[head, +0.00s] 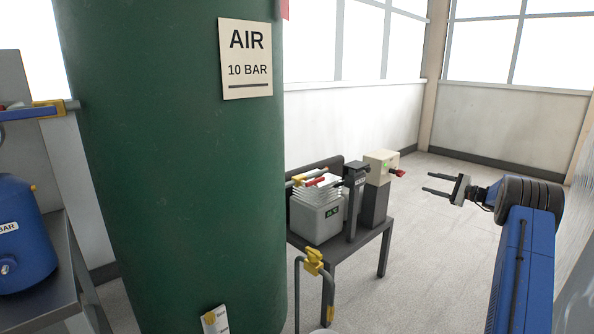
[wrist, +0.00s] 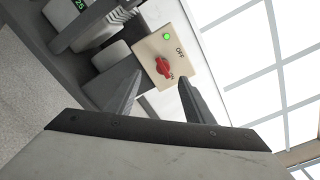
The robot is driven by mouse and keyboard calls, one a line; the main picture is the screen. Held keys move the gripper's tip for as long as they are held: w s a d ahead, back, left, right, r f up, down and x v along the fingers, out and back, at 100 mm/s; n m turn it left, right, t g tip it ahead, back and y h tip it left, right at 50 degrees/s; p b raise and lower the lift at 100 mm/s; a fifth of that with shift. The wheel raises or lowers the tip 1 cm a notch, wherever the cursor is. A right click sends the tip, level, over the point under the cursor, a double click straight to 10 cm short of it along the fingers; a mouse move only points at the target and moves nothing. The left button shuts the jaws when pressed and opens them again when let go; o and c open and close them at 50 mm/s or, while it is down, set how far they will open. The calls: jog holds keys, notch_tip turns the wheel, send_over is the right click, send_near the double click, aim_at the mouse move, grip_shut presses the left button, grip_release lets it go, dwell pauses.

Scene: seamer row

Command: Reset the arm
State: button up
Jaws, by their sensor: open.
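My gripper (head: 441,184) is at the right in the head view, on the end of my blue arm. Its two dark fingers are apart and point left, with nothing between them. In the wrist view, my gripper (wrist: 160,92) also shows open and empty. Past its fingertips is a cream switch box (wrist: 181,60) with a red knob (wrist: 163,66), a lit green lamp and the words OFF and ON. The knob's pointer seems to lie nearer ON. In the head view, the switch box (head: 381,161) stands on a dark post, apart from and left of the fingers.
A large green air tank (head: 175,170) fills the left of the head view. A bench (head: 372,235) bears a grey unit (head: 317,217) with a green display. A blue tank (head: 22,240) stands far left. Open floor (head: 460,290) lies below my gripper.

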jog(key=s+a+r+n+g, duration=0.2)
jog(key=s+a+r, duration=0.3)
jog(key=a, duration=0.4)
jog(key=s+a+r+n+g+h, duration=0.1)
jog(key=s+a+r+n+g, duration=0.1)
jog(key=s+a, duration=0.6)
jog(key=s+a+r+n+g, duration=0.2)
jog(key=s+a+r+g, duration=0.15)
jog(key=a, duration=0.75)
jog(key=s+a+r+n+g+h, duration=0.1)
jog(key=s+a+n+h, duration=0.1)
jog(key=s+a, duration=0.6)
jog(key=s+a+r+n+g+h, duration=0.1)
jog(key=s+a+n+h, duration=0.15)
jog(key=s, duration=0.95)
jog(key=s+f+n+h, duration=0.1)
jog(key=s+f, duration=0.3)
jog(key=s, duration=0.7)
jog(key=s+a+f+n+h, duration=0.1)
jog(key=s+f+n+h, duration=0.1)
jog(key=s, duration=0.9)
jog(key=s+f+n+h, duration=0.2)
jog(key=s+f+n, duration=0.2)
jog(key=s, duration=0.7)
jog(key=shift+s+a+f+t, duration=0.25)
jog(key=shift+s+f+t, duration=0.1)
jog(key=shift+f, duration=0.5)
jog(key=shift+n+h, duration=0.25)
